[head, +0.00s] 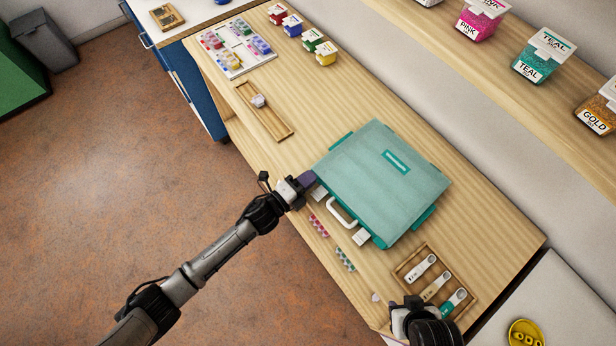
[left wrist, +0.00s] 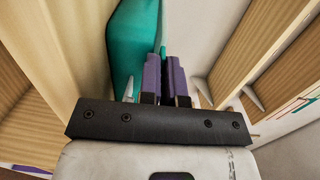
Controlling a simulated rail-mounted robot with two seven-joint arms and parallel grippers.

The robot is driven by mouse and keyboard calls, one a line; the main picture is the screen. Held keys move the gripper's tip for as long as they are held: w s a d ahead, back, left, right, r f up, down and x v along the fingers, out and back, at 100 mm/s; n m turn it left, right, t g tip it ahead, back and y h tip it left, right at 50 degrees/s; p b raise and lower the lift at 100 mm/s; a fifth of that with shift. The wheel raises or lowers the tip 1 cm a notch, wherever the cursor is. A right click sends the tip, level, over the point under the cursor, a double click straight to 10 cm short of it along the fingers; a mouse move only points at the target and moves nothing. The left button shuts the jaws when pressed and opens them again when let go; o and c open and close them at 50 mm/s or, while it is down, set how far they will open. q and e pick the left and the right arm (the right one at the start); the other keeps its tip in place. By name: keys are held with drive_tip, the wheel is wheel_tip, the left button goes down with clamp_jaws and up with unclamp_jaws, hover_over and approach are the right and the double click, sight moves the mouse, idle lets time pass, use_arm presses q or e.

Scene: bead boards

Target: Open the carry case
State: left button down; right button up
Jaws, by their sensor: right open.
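The teal carry case (head: 375,190) lies flat on the wooden table in the head view, its lid down. A white handle (head: 341,213) and a pale latch-like tab (head: 361,237) show along its front side. My left gripper (head: 309,178) is at the case's left corner. In the left wrist view its purple fingers (left wrist: 164,75) are close together, with the teal case (left wrist: 130,50) just beyond them. I cannot tell whether they touch or hold its edge. My right gripper (head: 405,308) is at the table's front edge, partly cut off, by the spoon tray.
A wooden tray of spoons (head: 436,284) sits right of the case. Small bead strips (head: 318,226) lie before it. A narrow wooden tray (head: 263,110), a white bead board (head: 237,50) and small bead boxes (head: 302,34) stand further left. Labelled tubs (head: 543,56) line the back shelf.

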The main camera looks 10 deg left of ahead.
use_arm(q)
drive_tip(key=r+p, duration=0.3)
drive_tip(key=p, duration=0.1)
drive_tip(key=r+g+y+p, duration=0.1)
drive_tip(key=r+p, duration=0.1)
drive_tip(key=p, duration=0.2)
drive_tip(key=w+r+g+p, duration=0.1)
drive_tip(key=r+p, duration=0.2)
drive_tip(key=p, duration=0.1)
drive_tip(key=shift+d+r+y, duration=0.3)
drive_tip(key=shift+d+y, duration=0.05)
drive_tip(key=shift+y, duration=0.05)
drive_tip(key=w+d+r+p, duration=0.3)
drive_tip(key=r+p, duration=0.4)
drive_tip(key=r, duration=0.1)
drive_tip(key=shift+w+r, duration=0.2)
drive_tip(key=shift+r, duration=0.15)
use_arm(e)
wheel_tip(320, 180, up, 20)
use_arm(q)
drive_tip(key=shift+d, duration=0.1)
use_arm(e)
drive_tip(key=shift+d, duration=0.1)
drive_tip(key=shift+c, duration=0.4)
